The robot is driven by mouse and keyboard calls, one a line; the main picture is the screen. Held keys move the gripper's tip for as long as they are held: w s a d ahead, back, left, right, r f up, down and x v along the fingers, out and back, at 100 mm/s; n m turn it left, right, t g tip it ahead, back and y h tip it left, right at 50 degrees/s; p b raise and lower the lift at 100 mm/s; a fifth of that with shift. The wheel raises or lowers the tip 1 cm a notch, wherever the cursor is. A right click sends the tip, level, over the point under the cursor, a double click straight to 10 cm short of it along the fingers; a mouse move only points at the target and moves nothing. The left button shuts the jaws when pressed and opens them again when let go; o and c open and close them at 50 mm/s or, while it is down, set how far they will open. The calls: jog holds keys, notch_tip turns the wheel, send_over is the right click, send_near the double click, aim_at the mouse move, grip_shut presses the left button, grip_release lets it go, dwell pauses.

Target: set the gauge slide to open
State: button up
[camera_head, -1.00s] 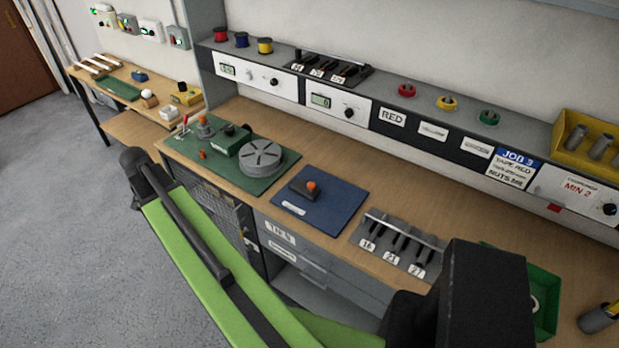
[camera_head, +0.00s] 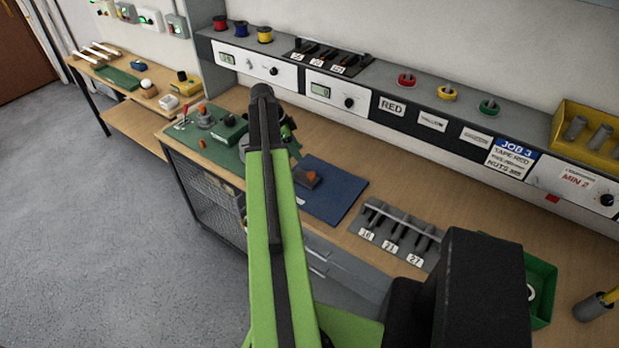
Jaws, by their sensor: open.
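A dark block with an orange knob (camera_head: 308,179) sits on the blue mat (camera_head: 335,192) on the bench; it may be the gauge slide, but its label is too small to read and its setting cannot be told. My raised green arm crosses the view just left of it and covers the mat's left edge. A small dark and green part of my arm shows past the elbow, above the mat. My gripper's fingers are hidden behind the arm, so their place relative to the block cannot be seen.
The green mat (camera_head: 196,147) with knobs and a green box (camera_head: 230,128) lies left of my arm; its round grey disc is mostly covered. A rack of black-handled tools (camera_head: 400,235) stands right of the blue mat. A green bin (camera_head: 541,290) is at the right. Bench between is clear.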

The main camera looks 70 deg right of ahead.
aim_at(311, 174)
jog(key=b+x, duration=1.1)
jog(key=x, duration=0.2)
jog(key=shift+d+f, duration=0.1)
jog(key=shift+f, duration=0.3)
jog(key=shift+r, duration=0.1)
grip_shut()
dwell(0.4)
